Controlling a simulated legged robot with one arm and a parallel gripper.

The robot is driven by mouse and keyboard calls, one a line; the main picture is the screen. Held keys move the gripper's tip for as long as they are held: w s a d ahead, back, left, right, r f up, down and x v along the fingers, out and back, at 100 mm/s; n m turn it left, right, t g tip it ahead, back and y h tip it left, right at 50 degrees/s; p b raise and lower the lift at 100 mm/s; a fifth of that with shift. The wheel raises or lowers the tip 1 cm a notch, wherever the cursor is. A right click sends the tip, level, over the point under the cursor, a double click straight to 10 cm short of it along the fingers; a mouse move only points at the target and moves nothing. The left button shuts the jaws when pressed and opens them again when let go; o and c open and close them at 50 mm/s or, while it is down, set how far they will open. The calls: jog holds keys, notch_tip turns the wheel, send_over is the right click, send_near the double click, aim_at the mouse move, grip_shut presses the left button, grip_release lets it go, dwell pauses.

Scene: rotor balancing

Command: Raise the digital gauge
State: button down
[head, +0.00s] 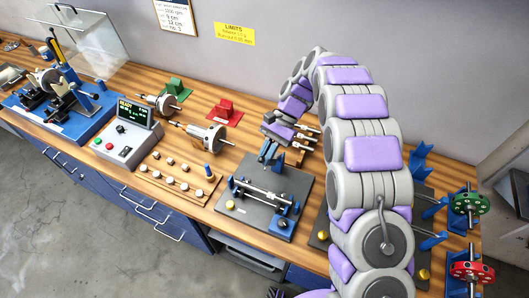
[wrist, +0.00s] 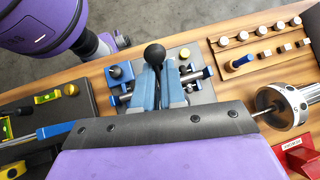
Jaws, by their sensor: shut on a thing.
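My gripper (head: 268,156) reaches down over the back of a dark base plate (head: 237,217) on the bench. In the wrist view its two blue fingers (wrist: 158,84) are shut on a black ball-shaped knob (wrist: 154,54), which shows just beyond the fingertips. The plate also shows in the wrist view (wrist: 204,93), around the fingers. A metal rod (head: 263,191) lies across blue supports on the plate. No gauge display can be made out; the part under the knob is hidden by the fingers.
A wooden block with several metal weights (head: 157,180) and a control box reading READY (head: 124,141) stand to the left. A metal rotor (head: 210,133) lies behind them. A green disc (head: 468,203) and a red disc (head: 472,273) stand at the right.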

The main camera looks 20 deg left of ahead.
jog(key=shift+w+d+r+g+p, duration=0.1)
jog(key=shift+w+r+g+p, duration=0.4)
jog(key=shift+p, duration=0.8)
jog(key=shift+w+r+g+p, duration=0.3)
jog(key=shift+w+p, duration=0.35)
jog(key=shift+p, duration=0.6)
jog(key=shift+w+r+p, duration=0.2)
jog(key=shift+w+p, duration=0.25)
jog(key=shift+p, duration=0.65)
jog(key=shift+w, duration=0.1)
